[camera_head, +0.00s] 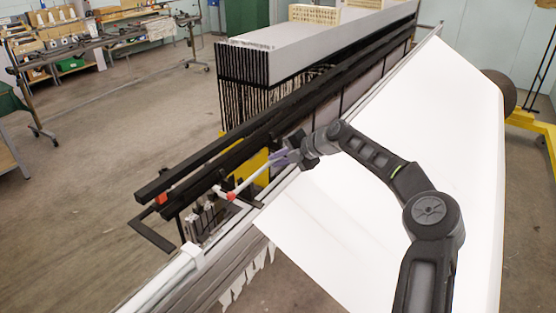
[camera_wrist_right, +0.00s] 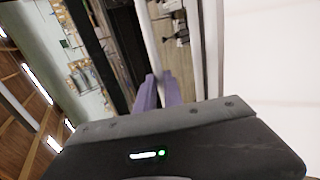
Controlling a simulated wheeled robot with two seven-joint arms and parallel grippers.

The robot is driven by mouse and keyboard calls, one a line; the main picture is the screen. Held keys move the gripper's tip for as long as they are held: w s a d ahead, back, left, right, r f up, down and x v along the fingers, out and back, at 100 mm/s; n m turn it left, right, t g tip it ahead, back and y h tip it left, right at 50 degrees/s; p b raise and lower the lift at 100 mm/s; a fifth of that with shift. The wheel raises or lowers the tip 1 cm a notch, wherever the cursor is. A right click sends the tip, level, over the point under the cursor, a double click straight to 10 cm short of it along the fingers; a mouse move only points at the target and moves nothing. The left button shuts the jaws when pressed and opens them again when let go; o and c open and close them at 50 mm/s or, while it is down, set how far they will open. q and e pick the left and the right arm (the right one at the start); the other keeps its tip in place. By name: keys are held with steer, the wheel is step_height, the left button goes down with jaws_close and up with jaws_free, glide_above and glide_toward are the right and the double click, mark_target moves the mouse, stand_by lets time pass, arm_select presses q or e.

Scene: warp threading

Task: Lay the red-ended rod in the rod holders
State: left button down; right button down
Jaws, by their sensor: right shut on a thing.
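The red-ended rod (camera_head: 248,182) is thin and white, and its red end (camera_head: 231,196) points to the lower left in the head view. My right gripper (camera_head: 283,158) is shut on the rod near the upper right of its visible length. In the right wrist view, the purple fingertips (camera_wrist_right: 159,93) close around the white rod (camera_wrist_right: 151,45), which runs away from them. The red end is above the near end of the loom, close to a small white fitting (camera_head: 219,190). I cannot tell whether they touch, or which parts are the rod holders. My left gripper is not in view.
Long black beams (camera_head: 205,152) run along the loom beside the rod. A pale rail (camera_head: 172,280) and a wide white sheet (camera_head: 400,150) lie on the right side. A grey-topped stack of frames (camera_head: 300,45) stands behind. Open floor (camera_head: 90,230) lies to the left.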

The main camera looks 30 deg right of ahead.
steer(key=c, duration=1.4)
jaws_free()
steer(key=shift+s+d+r+b, duration=0.2)
steer(key=shift+s+d+b, duration=0.05)
steer(key=shift+s+b, duration=0.05)
steer(key=b+v, duration=0.2)
steer(key=v, duration=0.4)
steer(key=shift+s+d+r, duration=0.1)
steer(key=shift+s+r, duration=0.15)
steer(key=shift+r, duration=0.05)
